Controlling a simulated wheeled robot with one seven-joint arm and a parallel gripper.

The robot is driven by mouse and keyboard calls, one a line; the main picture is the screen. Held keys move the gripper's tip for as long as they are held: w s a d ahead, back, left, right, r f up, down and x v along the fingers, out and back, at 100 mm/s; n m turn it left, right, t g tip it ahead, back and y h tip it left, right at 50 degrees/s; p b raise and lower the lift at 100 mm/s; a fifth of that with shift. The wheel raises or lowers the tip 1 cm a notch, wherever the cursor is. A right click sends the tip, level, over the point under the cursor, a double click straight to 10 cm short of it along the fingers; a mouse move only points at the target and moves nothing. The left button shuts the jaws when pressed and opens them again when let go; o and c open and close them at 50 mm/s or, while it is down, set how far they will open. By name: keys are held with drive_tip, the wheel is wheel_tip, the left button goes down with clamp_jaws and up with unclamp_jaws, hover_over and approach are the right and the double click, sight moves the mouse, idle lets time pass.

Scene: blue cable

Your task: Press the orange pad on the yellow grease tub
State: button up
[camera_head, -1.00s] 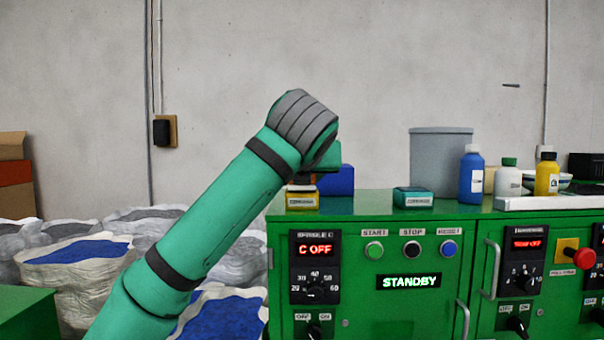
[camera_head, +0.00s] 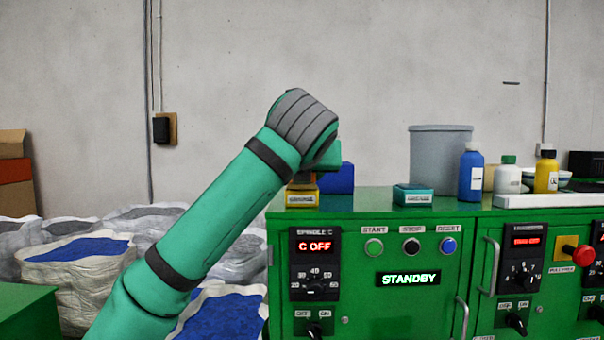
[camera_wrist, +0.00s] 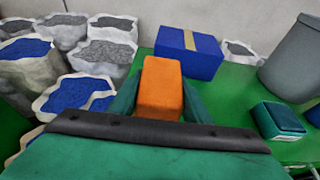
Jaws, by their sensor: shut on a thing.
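The orange pad (camera_wrist: 161,88) is a block between my gripper's (camera_wrist: 160,98) two green fingers in the wrist view. My gripper is shut on it. In the head view the yellow grease tub (camera_head: 303,199), with a pale label, stands at the left end of the green cabinet top. My gripper is right above the tub there, mostly hidden behind my wrist. A narrow orange-brown strip shows over the tub's top, with no clear gap. Whether pad and tub touch is hard to tell. The tub is hidden in the wrist view.
A blue box (camera_wrist: 190,54) with a tan stripe stands just behind. A teal box (camera_head: 413,195) is to the right, before a grey bin (camera_head: 440,158). Bottles stand further right. Sacks (camera_head: 80,255) fill the floor at left. The cabinet top between tub and teal box is clear.

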idle(0.4)
drive_tip(key=shift+r, duration=3.5)
drive_tip(key=shift+f, duration=0.1)
